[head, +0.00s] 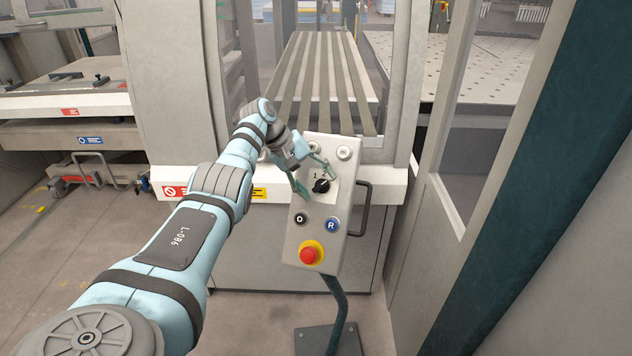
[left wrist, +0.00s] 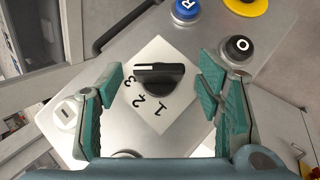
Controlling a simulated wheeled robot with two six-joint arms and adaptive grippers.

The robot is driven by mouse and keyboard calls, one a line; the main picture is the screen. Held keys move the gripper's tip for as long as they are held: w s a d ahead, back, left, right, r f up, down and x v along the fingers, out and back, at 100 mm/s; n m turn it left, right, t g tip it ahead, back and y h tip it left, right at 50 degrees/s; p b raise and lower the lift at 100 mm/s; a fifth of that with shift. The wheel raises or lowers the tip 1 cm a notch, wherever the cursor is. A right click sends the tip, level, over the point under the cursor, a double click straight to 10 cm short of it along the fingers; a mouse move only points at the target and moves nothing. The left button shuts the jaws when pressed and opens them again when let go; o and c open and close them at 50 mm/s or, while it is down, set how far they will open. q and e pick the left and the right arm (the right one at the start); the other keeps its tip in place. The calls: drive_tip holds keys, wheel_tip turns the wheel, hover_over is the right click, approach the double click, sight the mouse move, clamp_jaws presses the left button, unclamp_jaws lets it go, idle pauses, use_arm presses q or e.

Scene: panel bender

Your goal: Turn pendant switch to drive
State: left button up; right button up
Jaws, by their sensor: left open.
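The pendant (head: 321,235) is a grey tilted panel on a dark post. Its black rotary switch (head: 321,186) sits on a light plate marked 1, 2, 3; the switch also shows in the left wrist view (left wrist: 160,75). My left gripper (head: 316,182) is open at the panel, with its green fingers on either side of the switch. In the left wrist view the left gripper's fingertips (left wrist: 160,78) stand apart from the knob, with gaps on both sides. My right gripper is not in view.
The pendant also carries a red emergency button (head: 309,253) on a yellow ring, a blue R button (head: 332,225), a black O button (head: 300,218) and a side handle (head: 363,208). The machine's grey frame stands close behind. Open floor lies at the left.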

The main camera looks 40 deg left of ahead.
use_arm(q)
drive_tip(key=v, duration=1.1)
drive_tip(key=shift+r, duration=0.3)
drive_tip(key=shift+s+a, duration=0.15)
